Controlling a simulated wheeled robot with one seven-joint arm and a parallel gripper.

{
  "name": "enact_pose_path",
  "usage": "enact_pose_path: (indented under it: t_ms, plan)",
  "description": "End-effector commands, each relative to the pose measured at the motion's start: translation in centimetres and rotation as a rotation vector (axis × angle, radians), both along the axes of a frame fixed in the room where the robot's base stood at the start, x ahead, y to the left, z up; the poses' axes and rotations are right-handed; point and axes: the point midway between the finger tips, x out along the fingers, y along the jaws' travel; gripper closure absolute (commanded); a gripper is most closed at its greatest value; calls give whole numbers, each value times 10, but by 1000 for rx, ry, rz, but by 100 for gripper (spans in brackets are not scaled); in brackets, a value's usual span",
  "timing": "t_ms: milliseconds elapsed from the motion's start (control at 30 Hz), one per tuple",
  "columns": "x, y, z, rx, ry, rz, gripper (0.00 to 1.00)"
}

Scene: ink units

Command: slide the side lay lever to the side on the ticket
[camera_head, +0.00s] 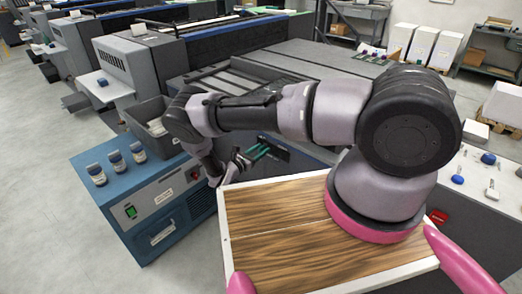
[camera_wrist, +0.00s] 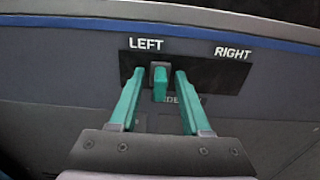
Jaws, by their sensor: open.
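The side lay lever (camera_wrist: 160,78) is a small green block on a black plate (camera_wrist: 215,72) with white words LEFT and RIGHT. It stands under the end of the word LEFT, left of the plate's middle. My gripper (camera_wrist: 159,74) has two green fingers, open, one on each side of the lever, with a visible gap on both sides. In the head view my gripper (camera_head: 264,151) reaches to the front of a grey machine, and the lever is too small to make out. Lettering below the lever is partly covered by the right finger. I cannot make out a ticket.
A blue cabinet (camera_head: 150,205) with several small jars on top stands left of my gripper. The grey machine (camera_head: 300,65) extends behind my arm. Bare floor lies at the left.

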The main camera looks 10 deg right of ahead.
Motion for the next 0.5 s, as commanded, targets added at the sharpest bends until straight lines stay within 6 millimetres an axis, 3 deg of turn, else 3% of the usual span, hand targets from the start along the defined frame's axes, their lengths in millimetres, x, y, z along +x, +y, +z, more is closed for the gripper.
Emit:
enact_pose_path:
  t_ms: [300,367,433,500]
  plan:
    - [2,-3,0,0,0,0,52]
    - [2,-3,0,0,0,0,72]
    - [2,-3,0,0,0,0,98]
    - [2,-2,0,0,0,0,100]
